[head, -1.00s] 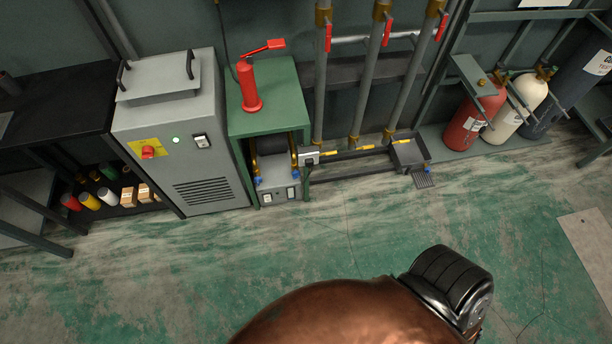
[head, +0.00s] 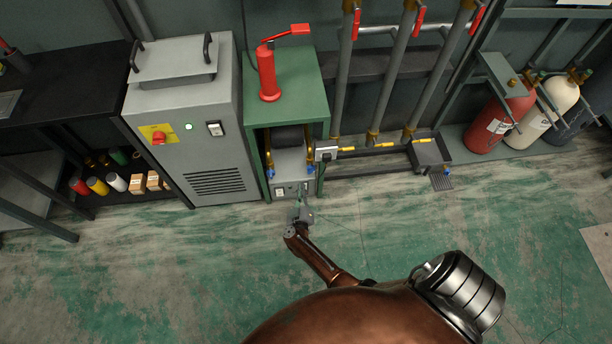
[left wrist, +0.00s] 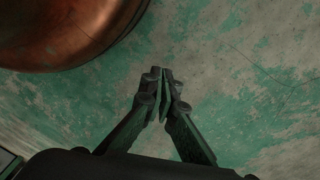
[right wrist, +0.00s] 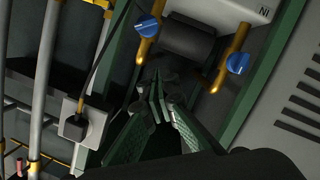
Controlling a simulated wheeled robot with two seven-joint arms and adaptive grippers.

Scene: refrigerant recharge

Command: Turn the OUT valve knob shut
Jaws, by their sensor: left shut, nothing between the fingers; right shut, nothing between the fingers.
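Two blue knobs sit on brass pipes at the small grey unit (head: 291,189) under the green stand. In the right wrist view an upside-down IN label is near the right-hand knob (right wrist: 237,63). The other knob (right wrist: 147,27) is likely the OUT valve knob; no OUT label is visible. In the head view this is likely the right-hand knob (head: 311,169). My right gripper (head: 299,204) is shut and empty, in front of the unit; its fingertips (right wrist: 158,84) are apart from both knobs. My left gripper (left wrist: 164,80) is shut and empty above the floor, outside the head view.
The green stand (head: 298,90) frames the unit, with a red pump (head: 268,75) on top. A grey cabinet (head: 205,150) stands left of it. Right of it are a socket with a plug (right wrist: 75,126), pipes and a black tray (head: 430,153). The floor in front is clear.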

